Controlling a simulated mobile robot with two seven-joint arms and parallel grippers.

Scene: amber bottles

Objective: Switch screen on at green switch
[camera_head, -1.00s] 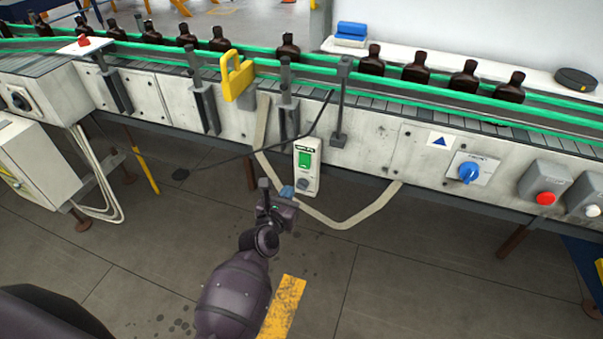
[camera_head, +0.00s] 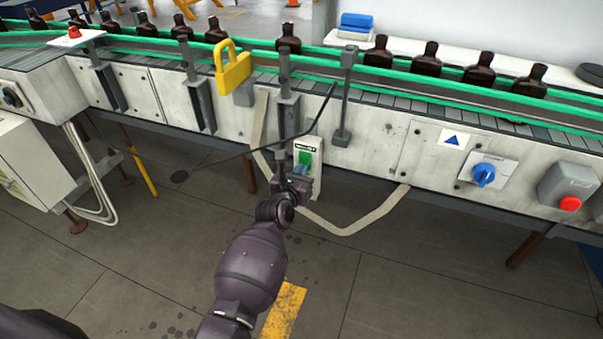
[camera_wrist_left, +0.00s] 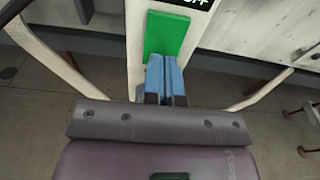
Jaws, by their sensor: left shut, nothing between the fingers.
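The green switch (camera_head: 305,157) is on a white upright box (camera_head: 315,180) under the conveyor's front panel. A dark label sits above it. In the left wrist view the green switch (camera_wrist_left: 166,33) is a flat green rectangle. My left gripper (camera_head: 301,169) is shut and empty, its blue fingertips (camera_wrist_left: 166,72) side by side just in front of the lower part of the switch. They overlap its lower edge in the wrist view; I cannot tell whether they touch it. No screen is recognisable. My right gripper is not in view.
A conveyor with green rails carries several amber bottles (camera_head: 288,38). A yellow padlock-shaped piece (camera_head: 232,66) hangs on its front. A blue rotary knob (camera_head: 483,175) and a red button (camera_head: 570,203) are at right. A pale loop of conduit (camera_head: 345,232) hangs below; a dark cable crosses left.

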